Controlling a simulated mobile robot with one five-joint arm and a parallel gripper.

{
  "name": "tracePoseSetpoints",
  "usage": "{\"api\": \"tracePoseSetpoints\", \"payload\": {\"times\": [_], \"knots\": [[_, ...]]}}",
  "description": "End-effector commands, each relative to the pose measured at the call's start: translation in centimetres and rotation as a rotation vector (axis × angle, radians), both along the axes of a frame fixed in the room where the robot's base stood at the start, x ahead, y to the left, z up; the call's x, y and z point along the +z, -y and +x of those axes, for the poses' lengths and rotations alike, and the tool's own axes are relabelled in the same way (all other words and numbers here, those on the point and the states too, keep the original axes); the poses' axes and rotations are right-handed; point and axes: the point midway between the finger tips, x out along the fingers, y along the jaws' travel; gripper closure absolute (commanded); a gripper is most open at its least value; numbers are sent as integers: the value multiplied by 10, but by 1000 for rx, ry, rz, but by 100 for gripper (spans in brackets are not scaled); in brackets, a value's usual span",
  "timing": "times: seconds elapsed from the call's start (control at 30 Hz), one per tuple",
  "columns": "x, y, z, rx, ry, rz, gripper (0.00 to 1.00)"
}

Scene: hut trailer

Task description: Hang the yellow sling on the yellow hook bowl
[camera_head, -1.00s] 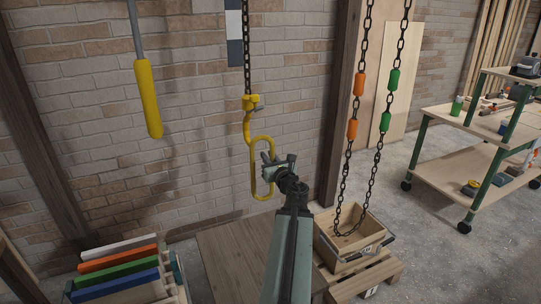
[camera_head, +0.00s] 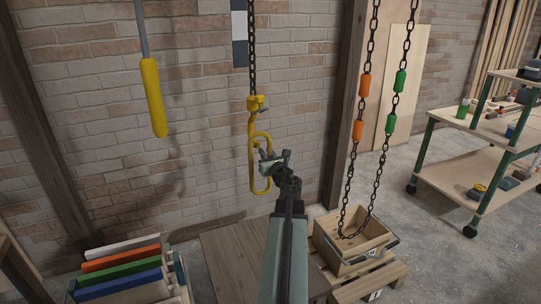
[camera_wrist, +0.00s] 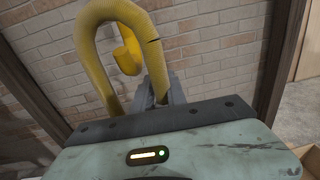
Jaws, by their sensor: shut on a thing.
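The yellow hook (camera_head: 254,105) hangs from a dark chain in front of the brick wall. The yellow sling (camera_head: 251,181), a long closed loop, hangs upright just below and partly over the lower hook. My gripper (camera_head: 268,161) is shut on the sling's right side. In the wrist view the sling (camera_wrist: 86,45) arches above my gripper (camera_wrist: 160,97), and a yellow curved end, seemingly the hook (camera_wrist: 129,57), shows through its opening. I cannot tell whether the sling touches the hook bowl.
A yellow-gripped bar (camera_head: 154,98) hangs at left. Chains with orange and green sleeves (camera_head: 399,81) hang at right into a wooden crate (camera_head: 345,262) on a pallet. A wheeled workbench (camera_head: 464,178) stands farther right. A rack of coloured boards (camera_head: 121,266) sits at lower left.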

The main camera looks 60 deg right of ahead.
Motion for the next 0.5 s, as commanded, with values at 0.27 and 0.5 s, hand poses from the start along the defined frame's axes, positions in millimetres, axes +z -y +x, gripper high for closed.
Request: {"api": "tracePoseSetpoints", "payload": {"times": [0.27, 0.5], "knots": [[-3, 13, 16, -1, 0, 0, 100], [-5, 23, 29, -1, 0, 0, 100]]}}
